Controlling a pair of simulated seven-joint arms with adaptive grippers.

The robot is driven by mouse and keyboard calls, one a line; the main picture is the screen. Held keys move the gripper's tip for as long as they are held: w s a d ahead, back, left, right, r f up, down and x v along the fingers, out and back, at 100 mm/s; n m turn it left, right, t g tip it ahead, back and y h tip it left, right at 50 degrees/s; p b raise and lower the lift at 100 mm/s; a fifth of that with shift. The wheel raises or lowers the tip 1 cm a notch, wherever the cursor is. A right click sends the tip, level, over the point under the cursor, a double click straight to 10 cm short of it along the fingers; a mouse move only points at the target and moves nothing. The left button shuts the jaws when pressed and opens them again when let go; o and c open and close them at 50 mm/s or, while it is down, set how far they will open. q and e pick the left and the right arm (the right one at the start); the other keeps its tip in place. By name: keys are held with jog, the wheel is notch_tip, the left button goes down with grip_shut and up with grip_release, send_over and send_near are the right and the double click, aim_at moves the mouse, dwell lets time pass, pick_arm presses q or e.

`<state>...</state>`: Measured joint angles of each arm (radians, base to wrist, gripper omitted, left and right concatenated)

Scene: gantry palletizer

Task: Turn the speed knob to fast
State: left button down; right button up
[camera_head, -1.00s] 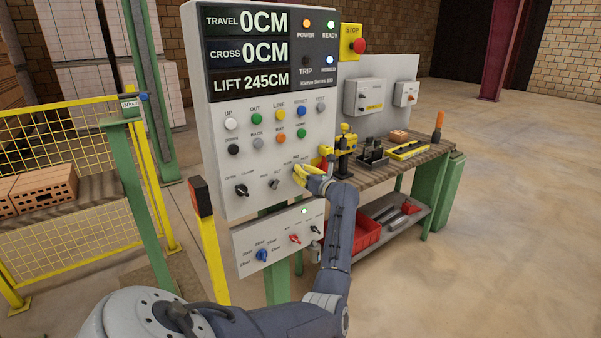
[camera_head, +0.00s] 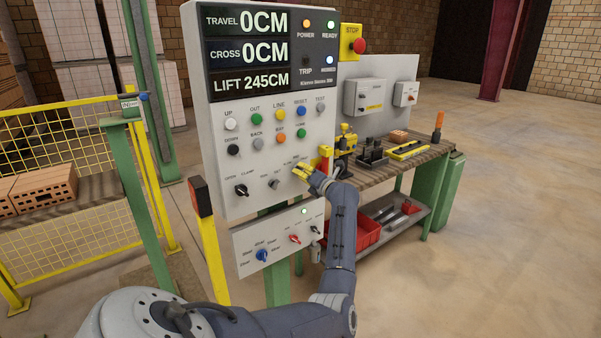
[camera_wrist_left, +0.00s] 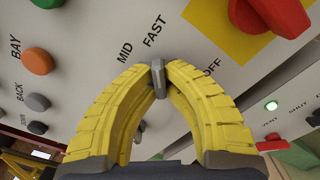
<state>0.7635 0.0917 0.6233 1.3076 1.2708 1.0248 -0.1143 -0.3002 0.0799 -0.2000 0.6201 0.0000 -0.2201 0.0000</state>
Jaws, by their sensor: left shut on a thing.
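The speed knob (camera_wrist_left: 158,80) is a small grey bar handle on the pale control panel (camera_head: 215,150). In the wrist view the words MID and FAST are printed above it, and the upper end of its bar lies roughly toward FAST. My left gripper (camera_head: 299,171) is at the panel's lower right. In the wrist view its yellow padded fingers (camera_wrist_left: 158,84) are shut on the knob, one on each side. The fingers hide the knob in the head view and cover the SLOW side of its scale in the wrist view. My right gripper is not in view.
A red switch on a yellow plate (camera_wrist_left: 268,14) is close by the fingers. Black clamp knob (camera_head: 241,190) and several buttons share the panel. A lower box (camera_head: 243,240) carries more knobs. A workbench (camera_head: 430,160) with tools stands behind on the right.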

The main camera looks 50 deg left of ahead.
pick_arm(q)
jog(key=shift+r, duration=0.3)
jog(key=c, duration=1.5)
grip_release()
jog(key=shift+c, duration=0.2)
jog(key=shift+o, duration=0.3)
jog(key=shift+f, duration=0.2)
jog(key=d, duration=1.2)
jog(key=shift+s, duration=0.45)
